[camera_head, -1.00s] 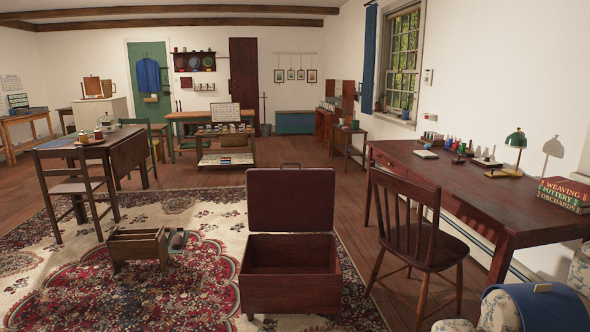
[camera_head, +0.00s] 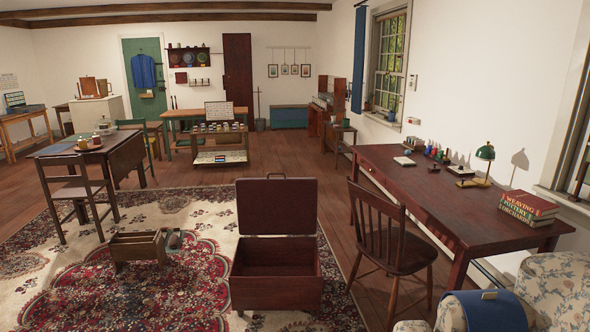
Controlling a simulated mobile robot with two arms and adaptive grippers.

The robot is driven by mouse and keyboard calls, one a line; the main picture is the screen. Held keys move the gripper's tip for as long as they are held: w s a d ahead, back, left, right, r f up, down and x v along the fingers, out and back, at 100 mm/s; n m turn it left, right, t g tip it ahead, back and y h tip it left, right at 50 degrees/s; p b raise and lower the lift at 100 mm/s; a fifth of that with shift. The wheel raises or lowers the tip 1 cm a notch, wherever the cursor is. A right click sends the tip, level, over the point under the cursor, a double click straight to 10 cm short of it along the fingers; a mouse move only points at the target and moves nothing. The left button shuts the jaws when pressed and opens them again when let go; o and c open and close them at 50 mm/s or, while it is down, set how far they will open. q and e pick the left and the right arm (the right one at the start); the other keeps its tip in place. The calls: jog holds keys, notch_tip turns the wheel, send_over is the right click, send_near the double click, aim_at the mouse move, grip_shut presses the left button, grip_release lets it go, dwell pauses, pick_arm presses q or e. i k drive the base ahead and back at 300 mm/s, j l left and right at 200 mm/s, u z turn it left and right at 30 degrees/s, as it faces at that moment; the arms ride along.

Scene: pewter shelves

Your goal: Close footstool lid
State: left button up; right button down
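The footstool (camera_head: 276,293) is a dark red-brown wooden box on short legs, standing at the rug's edge in the lower middle of the head view. Its lid (camera_head: 276,207) is open and stands upright along the box's far side, with a small handle on its top edge. The inside of the box (camera_head: 276,258) shows and looks empty. Neither of my grippers is in view.
A wooden chair (camera_head: 390,250) and a long desk (camera_head: 440,195) stand right of the footstool. A small wooden caddy (camera_head: 138,247) sits on the patterned rug (camera_head: 180,295) to its left. A floral armchair (camera_head: 555,285) is at lower right. Rug in front of the caddy is clear.

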aim_at(267, 205)
jog(key=i+u, duration=0.1)
jog(key=i, duration=0.5)
jog(key=i+l+u, duration=0.15)
jog(key=i, duration=0.4)
jog(key=i+l+u, duration=0.1)
jog(key=i, duration=0.5)
